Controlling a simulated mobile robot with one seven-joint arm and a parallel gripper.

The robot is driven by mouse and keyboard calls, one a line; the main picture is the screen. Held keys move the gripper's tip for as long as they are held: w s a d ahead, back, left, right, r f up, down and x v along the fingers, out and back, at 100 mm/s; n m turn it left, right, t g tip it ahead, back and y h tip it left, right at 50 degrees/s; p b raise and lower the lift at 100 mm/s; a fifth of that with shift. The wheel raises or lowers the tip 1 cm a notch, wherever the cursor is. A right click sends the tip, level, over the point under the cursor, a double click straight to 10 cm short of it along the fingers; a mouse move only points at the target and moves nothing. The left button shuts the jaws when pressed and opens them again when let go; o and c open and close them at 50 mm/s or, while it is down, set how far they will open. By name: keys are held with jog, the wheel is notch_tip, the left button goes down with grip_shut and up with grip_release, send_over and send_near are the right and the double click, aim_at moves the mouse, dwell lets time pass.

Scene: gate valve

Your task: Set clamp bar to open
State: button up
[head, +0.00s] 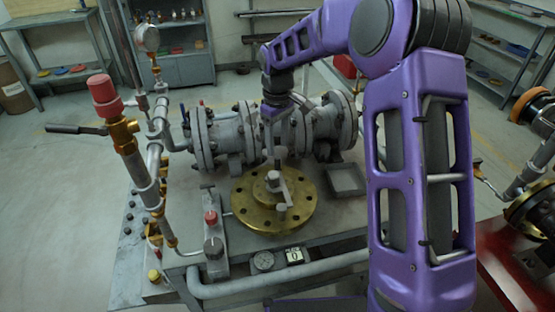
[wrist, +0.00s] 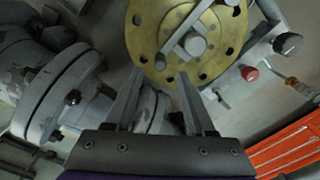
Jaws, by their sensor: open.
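A grey bar (head: 284,196), which looks like the clamp bar, lies across the round brass flange (head: 247,212) on the bench. A grey round knob or bolt head stands on it. In the wrist view the bar (wrist: 180,32) runs diagonally over the brass flange (wrist: 146,32), with the round knob (wrist: 195,44) beside its middle. My gripper (head: 271,150) points down above the far side of the flange. In the wrist view my gripper (wrist: 161,76) has its two fingers apart with nothing between them. The fingertips appear short of the bar, near the flange's rim.
Large grey flanged pipework (head: 240,130) stands behind the brass flange. A red-capped upright pipe (head: 104,95) and a small red knob (head: 211,217) are at left. A grey square tray (head: 346,179) lies right of the flange. A gauge (head: 263,261) sits at the bench front.

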aim_at(278, 157)
notch_tip(278, 157, down, 6)
jog(key=shift+f, duration=0.1)
jog(key=shift+c, duration=0.3)
grip_shut()
dwell(1.3)
